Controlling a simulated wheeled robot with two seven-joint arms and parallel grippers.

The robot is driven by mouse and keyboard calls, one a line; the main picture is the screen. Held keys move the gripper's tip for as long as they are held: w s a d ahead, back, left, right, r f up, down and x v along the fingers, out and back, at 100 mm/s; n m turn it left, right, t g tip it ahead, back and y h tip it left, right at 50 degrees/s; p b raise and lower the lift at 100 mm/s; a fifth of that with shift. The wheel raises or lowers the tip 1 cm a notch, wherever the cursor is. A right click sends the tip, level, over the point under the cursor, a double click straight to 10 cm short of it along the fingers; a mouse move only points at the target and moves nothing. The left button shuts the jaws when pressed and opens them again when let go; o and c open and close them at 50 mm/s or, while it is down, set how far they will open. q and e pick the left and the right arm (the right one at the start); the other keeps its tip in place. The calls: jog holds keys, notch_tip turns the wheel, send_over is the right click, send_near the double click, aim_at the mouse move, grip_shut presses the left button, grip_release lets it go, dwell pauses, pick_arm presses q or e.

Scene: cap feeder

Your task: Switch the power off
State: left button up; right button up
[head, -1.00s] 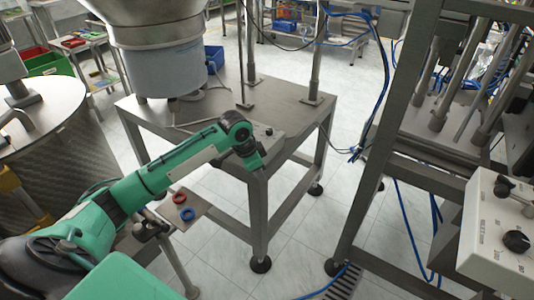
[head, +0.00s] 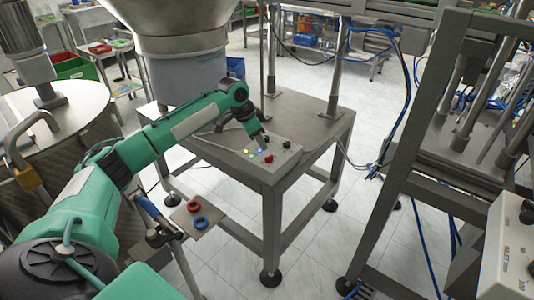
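A grey control box (head: 282,158) sits on the front corner of the steel table. Its sloped face carries small lit yellow, green and blue lights (head: 250,153), a red button (head: 269,158) and a black knob (head: 286,144) on the right. My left gripper (head: 264,142) points down at the box, just behind and above its lights. Its fingertips are small and dark, so I cannot tell whether they are open or touch the box. No held object shows. My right gripper is not in view.
The steel table (head: 312,122) carries a large metal hopper (head: 190,70). A red ring (head: 193,206) and a blue ring (head: 200,222) lie on a small plate below my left arm. A steel frame (head: 405,130) and a white control box (head: 508,250) stand at right.

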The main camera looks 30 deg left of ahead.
aim_at(267, 157)
pick_arm(q)
jog(key=x, duration=0.6)
jog(key=shift+w+d+f, duration=0.1)
jog(key=shift+w+f, duration=0.1)
jog(key=shift+f, duration=0.15)
grip_shut()
